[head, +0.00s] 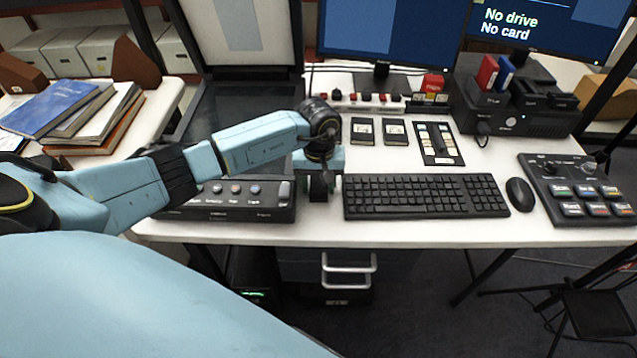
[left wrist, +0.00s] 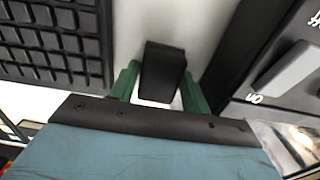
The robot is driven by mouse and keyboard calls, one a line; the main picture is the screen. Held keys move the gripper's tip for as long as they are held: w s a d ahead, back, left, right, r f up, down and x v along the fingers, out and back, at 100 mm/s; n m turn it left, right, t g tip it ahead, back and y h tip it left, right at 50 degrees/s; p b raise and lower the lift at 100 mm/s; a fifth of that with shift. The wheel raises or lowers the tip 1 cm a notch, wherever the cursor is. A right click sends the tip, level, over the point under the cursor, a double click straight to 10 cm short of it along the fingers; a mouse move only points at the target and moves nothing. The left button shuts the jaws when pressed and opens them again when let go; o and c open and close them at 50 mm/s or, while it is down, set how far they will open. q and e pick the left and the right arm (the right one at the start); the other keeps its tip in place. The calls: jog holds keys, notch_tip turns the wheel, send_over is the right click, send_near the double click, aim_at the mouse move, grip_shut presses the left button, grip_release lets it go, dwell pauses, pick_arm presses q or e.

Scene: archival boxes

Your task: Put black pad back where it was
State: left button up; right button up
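The black pad (left wrist: 161,72) is a small dark block between the two green fingers of my left gripper (left wrist: 160,92) in the left wrist view. The fingers lie close against both its sides, so the gripper looks shut on it. In the head view the left gripper (head: 320,188) points down at the white desk, between the keyboard and the scanner's button panel. The pad shows there as a dark patch between the fingers. I cannot tell whether it touches the desk. My right gripper is not in view.
The keyboard (head: 425,196) is close on the right, with a mouse (head: 520,194) beyond it. The scanner's button panel (head: 232,199) is close on the left. Two small cards (head: 379,131) and a switch plate (head: 435,144) lie behind. A desk strip (head: 420,233) in front is clear.

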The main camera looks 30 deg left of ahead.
aim_at(320, 183)
pick_arm(q)
jog(key=shift+o, duration=1.4)
jog(key=shift+f, duration=0.1)
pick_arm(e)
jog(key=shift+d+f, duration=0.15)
pick_arm(q)
jog(key=shift+d, duration=0.15)
notch_tip(320, 183, up, 3)
jog(key=shift+r+p, duration=0.2)
jog(key=shift+p, duration=1.05)
notch_tip(320, 183, up, 9)
jog(key=p, duration=0.5)
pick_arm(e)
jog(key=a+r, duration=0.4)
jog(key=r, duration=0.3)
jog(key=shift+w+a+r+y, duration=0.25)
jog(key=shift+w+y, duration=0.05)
pick_arm(q)
jog(key=shift+r, duration=0.1)
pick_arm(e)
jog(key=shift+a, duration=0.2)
